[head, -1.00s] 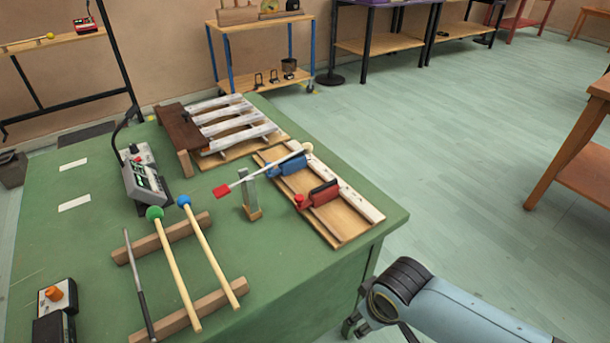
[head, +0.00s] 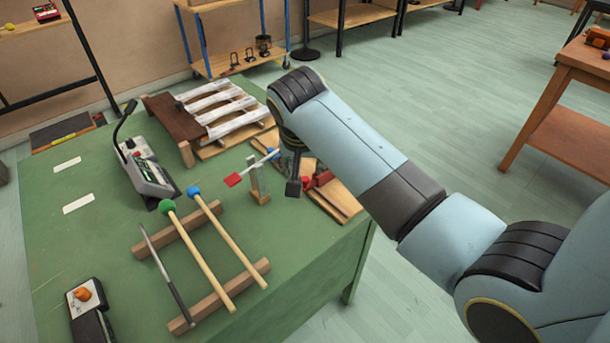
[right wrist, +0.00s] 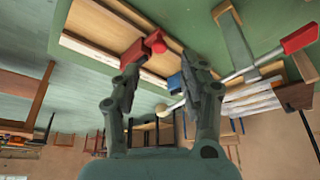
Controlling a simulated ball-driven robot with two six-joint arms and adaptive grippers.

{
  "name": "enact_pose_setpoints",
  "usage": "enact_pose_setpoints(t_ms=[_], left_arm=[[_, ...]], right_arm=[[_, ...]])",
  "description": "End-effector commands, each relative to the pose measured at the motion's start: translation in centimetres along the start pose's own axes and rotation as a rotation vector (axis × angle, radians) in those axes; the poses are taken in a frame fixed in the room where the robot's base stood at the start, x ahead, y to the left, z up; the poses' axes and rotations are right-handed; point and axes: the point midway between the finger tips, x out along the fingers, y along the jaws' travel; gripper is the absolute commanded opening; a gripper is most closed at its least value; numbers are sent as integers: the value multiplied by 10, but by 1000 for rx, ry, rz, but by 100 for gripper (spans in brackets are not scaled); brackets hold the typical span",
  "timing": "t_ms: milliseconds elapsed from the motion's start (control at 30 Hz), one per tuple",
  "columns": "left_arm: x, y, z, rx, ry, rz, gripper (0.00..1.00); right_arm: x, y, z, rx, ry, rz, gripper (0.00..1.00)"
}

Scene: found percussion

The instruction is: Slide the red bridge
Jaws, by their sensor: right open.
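The red bridge, a red block with a round red knob, sits on a wooden track board (head: 345,207) at the table's right edge. In the head view the red bridge (head: 323,178) is partly hidden by my right gripper (head: 293,186), which points down over the board. In the right wrist view the red bridge (right wrist: 143,48) is close to the left fingertip of my open right gripper (right wrist: 165,65); I cannot tell whether they touch. A blue block (right wrist: 174,83) lies nearer the right finger. My left gripper is not in view.
A pivoted stick with a red paddle (head: 232,180) stands on a small post (head: 258,182) close beside my right gripper. A slatted xylophone (head: 218,105) is behind. Mallets (head: 230,245) rest on wooden bars at the front. The table (head: 85,235) has clear green surface at left.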

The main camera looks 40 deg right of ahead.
Motion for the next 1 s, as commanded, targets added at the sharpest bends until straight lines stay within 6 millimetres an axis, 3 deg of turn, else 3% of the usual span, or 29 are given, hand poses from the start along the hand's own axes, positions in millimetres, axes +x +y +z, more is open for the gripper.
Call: enact_pose_setpoints(t_ms=[100, 300, 700, 1000], left_arm=[[4, -1, -1, 0, 2, -1, 40], [7, -1, -4, 0, 8, -1, 40], [8, 0, -5, 0, 9, -1, 40], [8, 0, -5, 0, 8, -1, 40]], right_arm=[[26, 1, 0, -1, -1, 4, 44], [55, 1, 0, -2, 0, 1, 44], [64, 1, 0, -1, 1, -1, 44], [64, 1, 0, -2, 0, 0, 6]])
